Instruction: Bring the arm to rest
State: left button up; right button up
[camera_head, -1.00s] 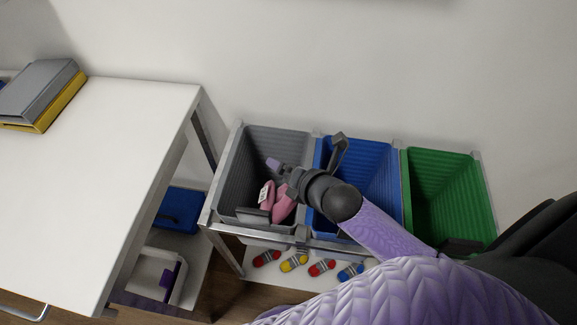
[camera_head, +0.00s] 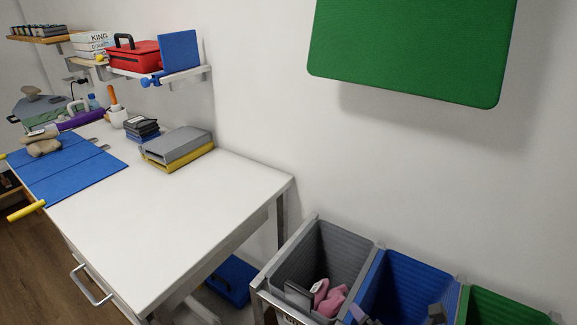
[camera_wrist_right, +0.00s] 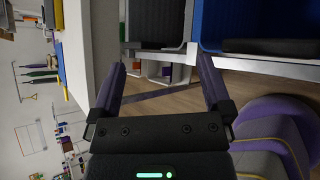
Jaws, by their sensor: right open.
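My right gripper shows in the right wrist view (camera_wrist_right: 162,88) with its two dark and purple fingers spread wide and nothing between them. Wood floor and the metal bin rack show beyond the fingers. In the head view, only what look like its fingertips (camera_head: 398,315) show at the bottom edge, in front of the blue bin. The rest of the right arm is out of the head view. My left gripper is in neither current view.
A grey bin (camera_head: 322,245) holding a pink item (camera_head: 330,300), a blue bin (camera_head: 408,275) and a green bin (camera_head: 500,306) stand right of the white table (camera_head: 210,215). A green board (camera_head: 412,50) hangs above. The table's near right part is clear.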

jog(key=s+d+f+m+g+h+b, duration=0.1)
jog(key=s+d+f+m+g, duration=0.1)
jog(key=s+f+m, duration=0.55)
jog(key=s+d+f+m+g+h+b, duration=0.1)
jog(key=s+d+f+m+g, duration=0.2)
jog(key=f, duration=0.8)
pick_arm(q)
notch_tip(320, 180, down, 3)
jog(key=shift+f+b, duration=0.1)
jog(key=shift+b, duration=0.45)
pick_arm(e)
jog(key=s+f+m+g, duration=0.2)
jog(key=s+f+m, duration=0.2)
jog(key=s, duration=0.4)
jog(key=s+a+f+m+g, duration=0.1)
jog(key=s+f+m+g, duration=0.1)
jog(key=s+m, duration=0.3)
jog(key=s+a+f+m+g, duration=0.1)
jog(key=s+f+m, duration=0.4)
jog(key=s, duration=0.6)
jog(key=shift+a+f+m+g+h, duration=0.15)
jog(key=shift+f+m+g+h, duration=0.2)
jog(key=shift+g, duration=0.15)
jog(key=shift+w, duration=0.1)
